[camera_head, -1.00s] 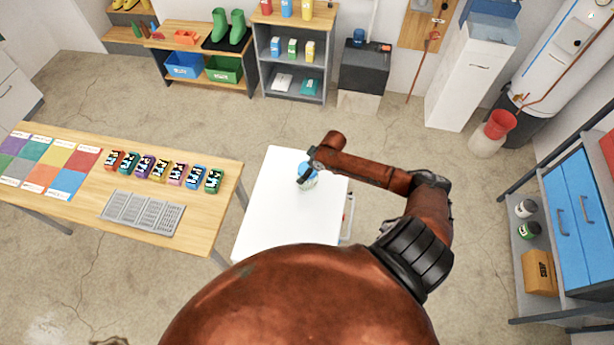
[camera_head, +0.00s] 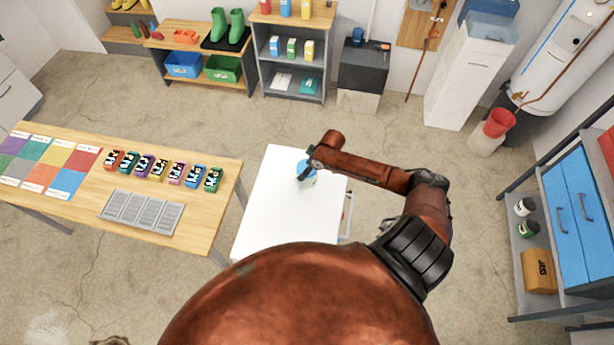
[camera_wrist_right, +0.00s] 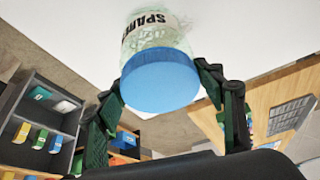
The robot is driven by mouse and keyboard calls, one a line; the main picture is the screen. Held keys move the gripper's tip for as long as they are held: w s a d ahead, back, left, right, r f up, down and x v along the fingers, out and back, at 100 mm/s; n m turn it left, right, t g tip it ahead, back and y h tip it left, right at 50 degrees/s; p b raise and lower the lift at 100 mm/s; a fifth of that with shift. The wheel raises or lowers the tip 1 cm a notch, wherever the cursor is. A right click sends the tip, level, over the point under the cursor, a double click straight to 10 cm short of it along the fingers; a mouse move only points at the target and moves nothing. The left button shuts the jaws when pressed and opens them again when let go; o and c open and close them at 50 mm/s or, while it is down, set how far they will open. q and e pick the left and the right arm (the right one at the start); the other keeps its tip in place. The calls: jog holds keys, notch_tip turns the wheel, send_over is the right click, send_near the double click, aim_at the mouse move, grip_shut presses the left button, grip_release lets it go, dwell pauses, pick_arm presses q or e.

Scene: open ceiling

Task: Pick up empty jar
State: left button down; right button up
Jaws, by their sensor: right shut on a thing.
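A clear, greenish jar (camera_wrist_right: 153,38) with a blue lid and a label starting "SPAR" fills the top middle of the right wrist view. In the head view the jar (camera_head: 309,180) is small and partly hidden by my right wrist, over the white table (camera_head: 272,210). My right gripper (camera_wrist_right: 166,92) is shut on the jar, with one dark green finger on each side of the lid. In the head view my right gripper (camera_head: 306,174) is mostly covered by my arm. I cannot tell whether the jar touches the table. My left gripper is not in view.
A wooden table (camera_head: 60,197) at left holds a colored mat, several small colored boxes (camera_head: 161,167) and a grey tray (camera_head: 142,212). Shelves (camera_head: 291,60) stand along the back wall. A blue cabinet (camera_head: 573,215) is at right.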

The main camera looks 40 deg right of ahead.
jog(key=shift+f, duration=0.1)
jog(key=c, duration=0.5)
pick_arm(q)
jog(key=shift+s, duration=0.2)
pick_arm(e)
jog(key=shift+c, duration=0.5)
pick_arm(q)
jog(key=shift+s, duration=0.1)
